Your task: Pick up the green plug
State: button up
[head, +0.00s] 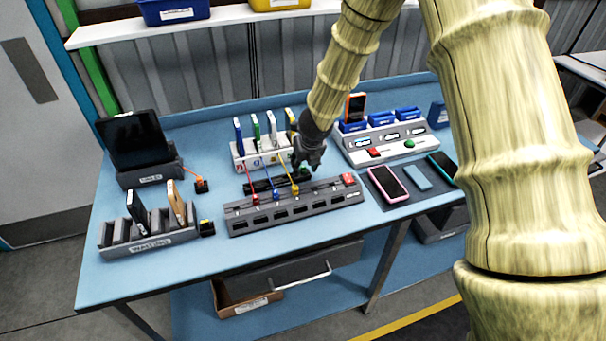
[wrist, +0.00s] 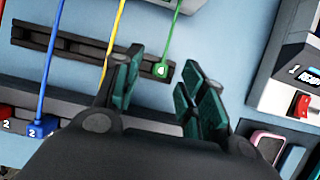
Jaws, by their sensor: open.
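The green plug (wrist: 161,70) sits at the right end of a dark slotted holder (wrist: 72,43) in the wrist view, with a green cable running up from it. My gripper (wrist: 163,88) is open, one finger to each side of the plug in the picture; I cannot tell the height gap between them. No contact shows. In the head view my gripper (head: 308,164) points down over the right end of the dark holder (head: 262,186) and largely hides the plug there.
A grey socket strip (head: 295,211) in front holds a blue plug (head: 276,196) and a yellow plug (head: 295,190). Blue and yellow cables cross the holder left of my gripper. A rack of upright cards (head: 241,160) stands behind. Phones (head: 387,184) lie on the right.

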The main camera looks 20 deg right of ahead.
jog(key=shift+x, duration=0.95)
jog(key=shift+r, duration=0.1)
jog(key=c, duration=0.9)
